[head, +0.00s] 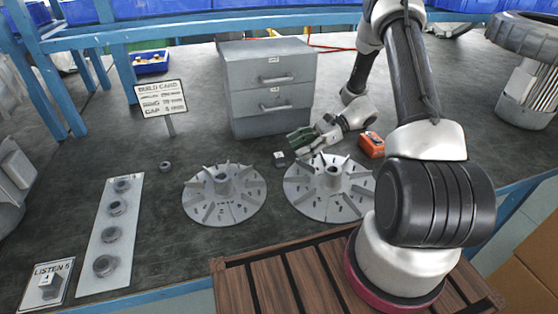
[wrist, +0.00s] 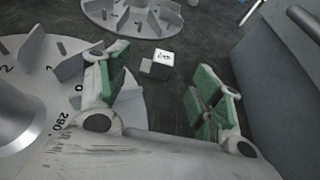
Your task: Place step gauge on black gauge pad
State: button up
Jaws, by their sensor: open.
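A small grey stepped block with a pale marked top, which looks like the step gauge (head: 279,158), sits on the dark bench between two bladed discs. In the wrist view the step gauge (wrist: 162,59) shows its taller part and a lower step, beyond and between my fingertips. My gripper (head: 300,146) is open and empty, with green finger pads, just right of and above the gauge in the head view. It also shows in the wrist view (wrist: 158,88), fingers apart and not touching the gauge. I cannot make out the black gauge pad against the dark bench.
Bladed discs (head: 211,207) (head: 306,198) flank the gauge. A grey drawer cabinet (head: 245,103) stands behind; an orange device (head: 371,145) lies right. At left are a ring strip (head: 92,283), a loose ring (head: 165,166), a build card (head: 161,97) and a LISTEN card (head: 64,272) bearing a block.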

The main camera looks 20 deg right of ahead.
aim_at(279, 156)
jog(key=x, duration=0.6)
jog(key=shift+s+a+r, duration=0.15)
jog(key=shift+a, duration=0.1)
jog(key=c, duration=1.3)
